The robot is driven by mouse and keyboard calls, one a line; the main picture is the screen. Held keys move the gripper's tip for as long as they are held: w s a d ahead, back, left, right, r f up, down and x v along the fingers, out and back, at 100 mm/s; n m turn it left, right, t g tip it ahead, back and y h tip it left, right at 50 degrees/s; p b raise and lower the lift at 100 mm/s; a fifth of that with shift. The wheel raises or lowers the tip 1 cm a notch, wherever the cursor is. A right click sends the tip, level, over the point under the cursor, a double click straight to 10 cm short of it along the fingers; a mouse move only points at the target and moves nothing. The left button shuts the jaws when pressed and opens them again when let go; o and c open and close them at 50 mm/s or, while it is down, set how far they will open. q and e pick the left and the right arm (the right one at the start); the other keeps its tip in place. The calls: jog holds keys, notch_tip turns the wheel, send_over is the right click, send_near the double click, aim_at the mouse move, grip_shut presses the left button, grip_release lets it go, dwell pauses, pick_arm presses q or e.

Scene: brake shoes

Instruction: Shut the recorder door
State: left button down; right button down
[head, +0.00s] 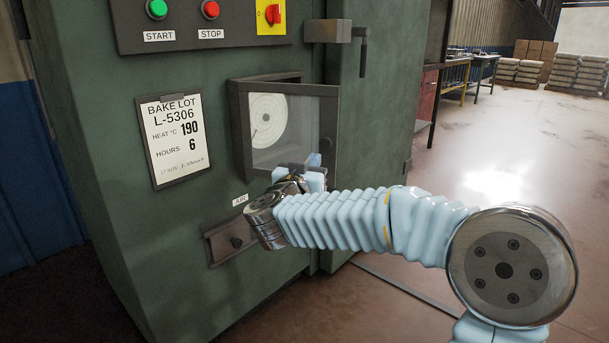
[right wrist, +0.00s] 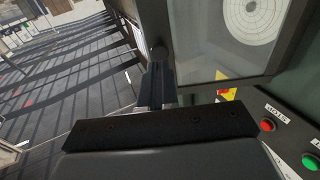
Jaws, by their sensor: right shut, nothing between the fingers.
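The recorder door (head: 331,115) is a dark frame with a glass pane on the green cabinet. It stands partly open, its right edge out from the recorder housing (head: 234,110). A round white chart (head: 268,115) shows through the glass. My right gripper (head: 316,163) is shut and empty at the door's lower right, just below the knob. In the right wrist view its fingers (right wrist: 158,82) are beside the door frame (right wrist: 188,45), close to the knob (right wrist: 158,52); I cannot tell whether they touch.
The green cabinet carries a bake lot card (head: 175,140), a button panel (head: 185,22) and a low plate with a knob (head: 232,240). A latch handle (head: 362,50) projects at the upper right. Open floor (head: 480,180) lies to the right; workbenches (head: 465,75) stand behind.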

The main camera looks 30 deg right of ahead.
aim_at(324, 147)
jog(key=x, duration=0.5)
jog(key=shift+w+d, duration=0.25)
jog(key=shift+w, duration=0.05)
jog(key=shift+d, duration=0.1)
